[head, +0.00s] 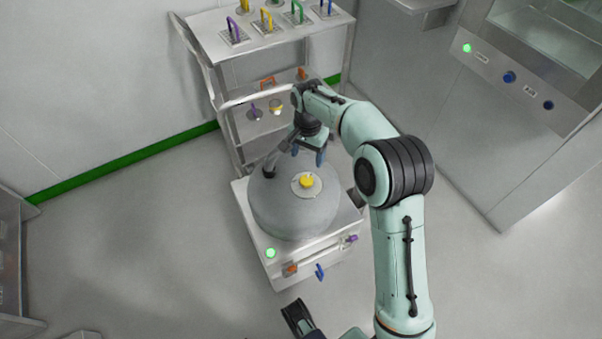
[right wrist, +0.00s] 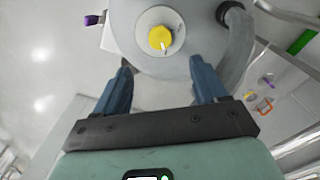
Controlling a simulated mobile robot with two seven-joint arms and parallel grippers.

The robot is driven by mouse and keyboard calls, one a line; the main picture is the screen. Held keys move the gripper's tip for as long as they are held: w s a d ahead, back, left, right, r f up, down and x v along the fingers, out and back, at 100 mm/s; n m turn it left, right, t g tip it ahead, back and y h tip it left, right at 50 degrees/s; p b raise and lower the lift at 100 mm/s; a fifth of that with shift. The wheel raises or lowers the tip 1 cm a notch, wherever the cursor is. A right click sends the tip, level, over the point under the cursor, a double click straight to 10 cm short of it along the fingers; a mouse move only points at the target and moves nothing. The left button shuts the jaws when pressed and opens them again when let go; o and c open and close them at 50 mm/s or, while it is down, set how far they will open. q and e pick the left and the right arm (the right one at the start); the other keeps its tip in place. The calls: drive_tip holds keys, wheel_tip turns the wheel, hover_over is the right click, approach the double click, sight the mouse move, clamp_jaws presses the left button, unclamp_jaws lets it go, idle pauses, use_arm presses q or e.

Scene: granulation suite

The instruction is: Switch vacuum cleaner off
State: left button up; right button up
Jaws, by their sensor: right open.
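The vacuum cleaner (head: 280,212) is a grey drum on a white wheeled base, with a hose on its top. A yellow rotary knob (head: 306,181) sits on a pale round plate on the lid. A green lamp (head: 270,253) glows on the base's front corner. My right gripper (head: 307,154) is open and empty beyond the knob, over the far side of the lid. In the right wrist view the knob (right wrist: 160,38) lies ahead of the fingertips, roughly centred between the two blue fingers, not touching them; it bears a small white mark.
A metal rack (head: 222,52) with colour-handled items stands directly behind the vacuum. The hose (head: 270,163) rises beside my right gripper. Orange, blue and purple fittings (head: 320,272) project from the base's front. A steel cabinet (head: 490,130) is at the right; floor on the left is clear.

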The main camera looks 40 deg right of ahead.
sight(307, 180)
wheel_tip(307, 180, down, 10)
drive_tip(key=shift+f+b, duration=0.15)
drive_tip(key=shift+b, duration=0.85)
use_arm(q)
drive_tip(key=shift+w+a+f+t, duration=0.15)
drive_tip(key=shift+w+a+f, duration=0.05)
drive_tip(key=shift+w+f, duration=0.4)
drive_tip(key=shift+w+a+f+t, duration=0.15)
drive_tip(key=shift+w+a+f, duration=0.05)
drive_tip(key=shift+w+f, duration=0.4)
use_arm(e)
drive_tip(key=shift+f, duration=0.8)
use_arm(q)
drive_tip(key=shift+s, duration=0.1)
use_arm(e)
drive_tip(key=c, duration=1.1)
drive_tip(key=shift+o, duration=0.2)
